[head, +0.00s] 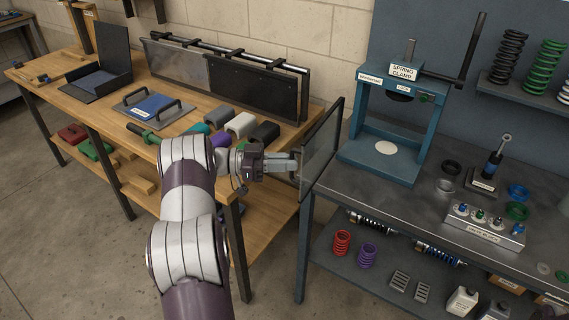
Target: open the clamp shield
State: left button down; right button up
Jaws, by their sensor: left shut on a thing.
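The blue spring clamp (425,140) stands upright at the back of the grey bench, with a long dark lever at its upper right. The clamp shield (322,146), a clear panel in a dark frame, stands upright to the left of the clamp. It is swung out to the side, and the front of the clamp is uncovered. My left gripper (294,165) is at the shield's left face, shut on what appears to be its handle. The fingers hide most of that handle. My right gripper is not in view.
On the grey bench (402,200), a damper stand (483,180) and a block of fittings (484,226) stand right of the clamp.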

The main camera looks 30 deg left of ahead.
pick_arm(q)
jog(key=shift+w+r, duration=0.25)
jog(key=shift+r, duration=0.05)
jog(key=c, duration=1.5)
grip_release()
jog(key=o, duration=0.3)
jog(key=shift+w+d+f, duration=0.2)
jog(key=shift+w, duration=0.1)
jog(key=shift+o, duration=0.2)
jog(key=shift+f, duration=0.15)
jog(key=b+v, duration=0.2)
jog(key=v, duration=1)
jog(key=shift+s+a, duration=0.2)
jog(key=shift+a, duration=0.15)
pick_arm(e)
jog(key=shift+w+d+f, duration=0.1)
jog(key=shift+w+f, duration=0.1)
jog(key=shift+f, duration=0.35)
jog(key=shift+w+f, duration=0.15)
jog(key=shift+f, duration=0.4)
pick_arm(q)
jog(key=shift+f, duration=0.1)
